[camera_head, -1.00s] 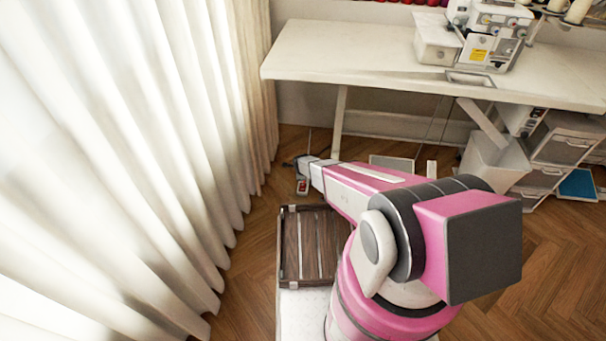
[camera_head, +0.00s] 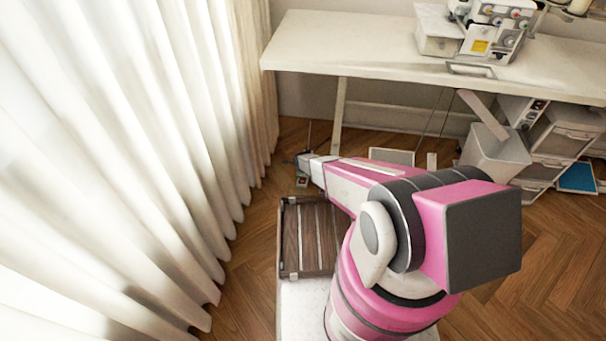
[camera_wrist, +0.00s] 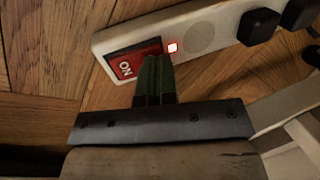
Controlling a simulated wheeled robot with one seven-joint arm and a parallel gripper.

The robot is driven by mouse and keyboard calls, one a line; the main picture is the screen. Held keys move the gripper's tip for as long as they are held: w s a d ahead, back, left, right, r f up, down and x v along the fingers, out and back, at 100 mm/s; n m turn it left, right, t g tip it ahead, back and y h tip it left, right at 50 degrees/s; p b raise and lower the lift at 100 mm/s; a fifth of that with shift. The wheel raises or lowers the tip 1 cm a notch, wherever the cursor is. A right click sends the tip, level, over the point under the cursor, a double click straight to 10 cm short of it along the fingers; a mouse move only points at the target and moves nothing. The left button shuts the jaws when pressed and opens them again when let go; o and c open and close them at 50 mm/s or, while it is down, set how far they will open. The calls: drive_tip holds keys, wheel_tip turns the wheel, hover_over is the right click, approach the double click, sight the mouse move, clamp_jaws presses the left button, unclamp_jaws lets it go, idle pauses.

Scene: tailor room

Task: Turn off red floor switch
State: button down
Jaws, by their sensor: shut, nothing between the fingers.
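The red switch (camera_wrist: 133,61), marked ON, sits at one end of a white power strip (camera_wrist: 205,38) on the wooden floor. In the head view my gripper (camera_head: 302,160) is low near the floor, just above the small switch end (camera_head: 302,182). The fingertips are hard to see there.
Black plugs (camera_wrist: 259,26) stand in the strip farther along. A white table (camera_head: 350,50) with a sewing machine (camera_head: 490,30) stands behind. A long white curtain (camera_head: 130,150) hangs at the left. A brown slatted crate (camera_head: 308,240) is close to my arm.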

drive_tip(key=shift+f, duration=0.25)
drive_tip(key=shift+r, duration=3.5)
drive_tip(key=shift+r, duration=0.1)
drive_tip(key=s+d+r+n+g, duration=0.1)
drive_tip(key=s+d+r+n, duration=0.4)
drive_tip(key=s+r, duration=0.4)
drive_tip(key=s+d+r+n+g, duration=0.1)
drive_tip(key=s+d+r+n, duration=0.3)
drive_tip(key=r, duration=1.5)
drive_tip(key=s+d+r+n+g, duration=0.1)
drive_tip(key=s+d+r+n, duration=0.4)
drive_tip(key=s+r+n, duration=0.6)
wheel_tip(320, 180, up, 4)
drive_tip(key=s, duration=0.2)
drive_tip(key=shift+s+d+y, duration=0.3)
drive_tip(key=shift+s+d, duration=0.05)
drive_tip(key=shift+s, duration=0.05)
